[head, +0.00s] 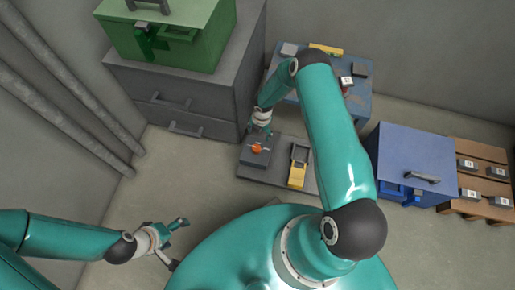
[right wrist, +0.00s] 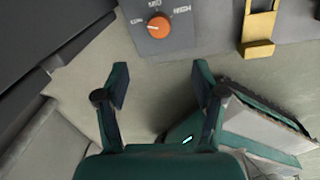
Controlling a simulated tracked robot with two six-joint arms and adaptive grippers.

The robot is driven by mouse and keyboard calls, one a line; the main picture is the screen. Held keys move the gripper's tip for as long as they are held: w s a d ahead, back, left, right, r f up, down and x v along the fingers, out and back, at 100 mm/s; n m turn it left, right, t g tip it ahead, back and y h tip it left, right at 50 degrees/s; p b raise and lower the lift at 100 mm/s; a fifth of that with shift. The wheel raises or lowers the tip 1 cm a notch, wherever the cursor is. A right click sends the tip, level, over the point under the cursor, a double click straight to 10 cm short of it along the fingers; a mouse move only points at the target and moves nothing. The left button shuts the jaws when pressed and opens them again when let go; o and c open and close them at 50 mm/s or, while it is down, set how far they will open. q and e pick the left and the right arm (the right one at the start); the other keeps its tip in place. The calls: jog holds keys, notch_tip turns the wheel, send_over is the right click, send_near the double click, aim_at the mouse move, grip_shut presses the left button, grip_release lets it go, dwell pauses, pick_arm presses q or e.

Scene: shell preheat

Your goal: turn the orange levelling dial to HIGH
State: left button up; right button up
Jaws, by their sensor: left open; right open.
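The orange levelling dial (head: 257,148) sits on a dark grey box (head: 249,162) on a low grey plate. In the right wrist view the dial (right wrist: 158,27) shows near the top, with LOW at its left, MID above and HIGH at its right. A pale mark on the dial appears to point left, towards LOW. My right gripper (right wrist: 160,76) is open and empty, its fingers apart from the dial. In the head view the right gripper (head: 262,128) is just beyond the dial. My left gripper (head: 178,242) is open and empty, over the floor at lower left.
A yellow bracket (head: 297,175) stands right of the dial box and also shows in the right wrist view (right wrist: 258,27). Grey drawers (head: 165,92) with a green box (head: 180,45) are behind left. A blue table (head: 358,98) and blue box (head: 400,155) are to the right.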

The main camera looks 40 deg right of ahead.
aim_at(257, 147)
jog(key=f+b, duration=0.1)
jog(key=f, duration=0.4)
jog(key=f+b, duration=0.2)
jog(key=f, duration=0.3)
jog(key=w+f+b, duration=0.1)
jog(key=f+b, duration=0.1)
jog(key=f, duration=0.3)
jog(key=shift+a+f, duration=0.15)
jog(key=shift+a, duration=0.15)
jog(key=c, duration=1.1)
jog(key=shift+d, duration=0.1)
jog(key=shift+c, duration=0.2)
